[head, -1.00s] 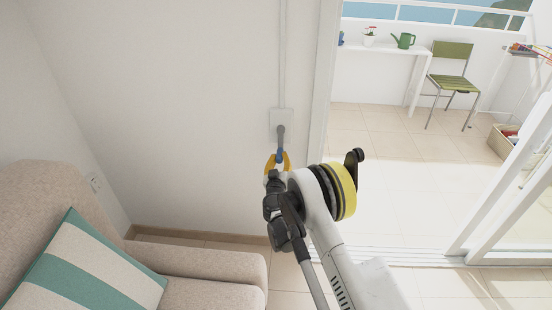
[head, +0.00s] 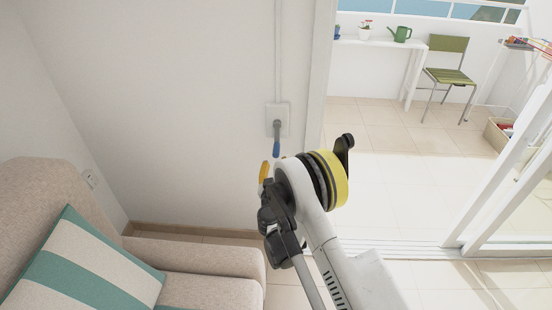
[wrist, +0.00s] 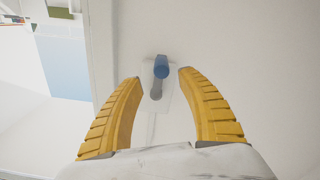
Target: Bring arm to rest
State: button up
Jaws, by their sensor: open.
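My gripper shows in the wrist view (wrist: 160,80) with its two yellow fingers spread apart and nothing between them touching. Ahead of the fingertips is a grey lever with a blue grip (wrist: 161,66) on a pale wall plate. In the head view my gripper (head: 265,172) is mostly hidden behind my arm, with only a bit of yellow finger showing. The lever's blue grip (head: 277,149) hangs down from the wall plate (head: 278,112), just above and apart from the visible finger.
A beige sofa (head: 205,260) with a striped cushion (head: 85,268) stands at the lower left. A sliding door frame (head: 318,80) is right of the lever. Beyond it are a green chair (head: 449,75) and a white table (head: 385,44).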

jog(key=shift+s, duration=0.2)
jog(key=shift+r, duration=0.1)
jog(key=d+r+m+g+h, duration=0.2)
jog(key=d+r+g+h, duration=0.1)
jog(key=d+r, duration=0.85)
jog(key=s+d+r+m+g, duration=0.2)
jog(key=s+d+r+g, duration=0.1)
jog(key=s+d+r, duration=0.7)
jog(key=s+d+r+g, duration=0.2)
jog(key=s+r+g, duration=0.1)
jog(key=s, duration=1.2)
jog(key=s+a+f+g+y, duration=0.1)
jog(key=s, duration=0.7)
jog(key=s+f+g+y, duration=0.1)
jog(key=s+f+y, duration=0.1)
jog(key=s, duration=0.6)
jog(key=shift+a+f+n+y, duration=0.25)
jog(key=shift+a+n+y, duration=0.05)
jog(key=shift+a, duration=0.05)
